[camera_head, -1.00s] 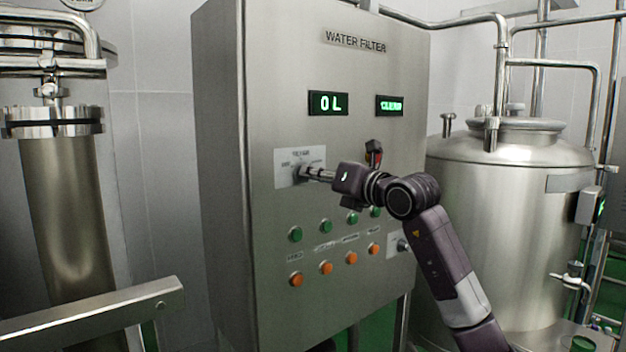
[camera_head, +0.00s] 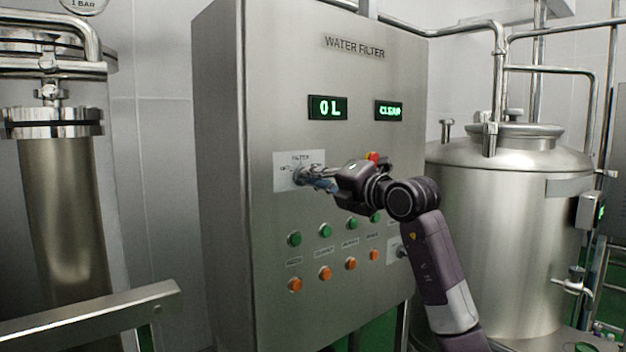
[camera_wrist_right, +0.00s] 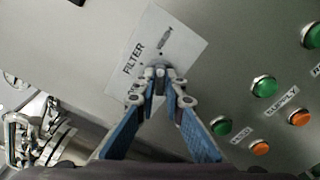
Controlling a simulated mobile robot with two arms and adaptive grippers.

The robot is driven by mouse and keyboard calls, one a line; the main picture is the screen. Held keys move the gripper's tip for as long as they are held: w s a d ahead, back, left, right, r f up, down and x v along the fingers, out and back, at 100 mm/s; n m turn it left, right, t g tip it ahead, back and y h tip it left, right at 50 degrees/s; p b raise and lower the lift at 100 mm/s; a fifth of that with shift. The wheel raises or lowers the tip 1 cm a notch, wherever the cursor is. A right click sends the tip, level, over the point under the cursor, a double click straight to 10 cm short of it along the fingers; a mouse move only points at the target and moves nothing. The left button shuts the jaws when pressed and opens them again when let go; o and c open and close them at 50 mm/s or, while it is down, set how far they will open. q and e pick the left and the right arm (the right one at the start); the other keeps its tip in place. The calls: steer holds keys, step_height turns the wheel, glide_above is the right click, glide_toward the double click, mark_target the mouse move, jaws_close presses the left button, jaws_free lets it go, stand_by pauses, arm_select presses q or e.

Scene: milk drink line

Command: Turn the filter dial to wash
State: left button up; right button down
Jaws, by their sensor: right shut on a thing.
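The filter dial sits on a white label plate (camera_head: 287,172) on the front of the steel water filter cabinet (camera_head: 225,120). The plate also shows in the right wrist view (camera_wrist_right: 150,32), with the word FILTER readable. My right gripper (camera_head: 304,176) is at the dial, its fingertips shut on it at the plate. In the right wrist view the two blue-padded fingers (camera_wrist_right: 158,78) meet at the dial and hide most of it. I cannot read the dial's setting. My left gripper is not in view.
Green buttons (camera_head: 295,239) and orange buttons (camera_head: 295,284) sit below the dial. A red-topped switch (camera_head: 372,156) is just behind my right wrist. A steel tank (camera_head: 500,220) stands at the right.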

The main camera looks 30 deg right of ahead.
stand_by(0.4)
steer(key=c, duration=2)
jaws_free()
steer(key=s, duration=0.8)
steer(key=s+d, duration=0.1)
steer(key=s, duration=0.3)
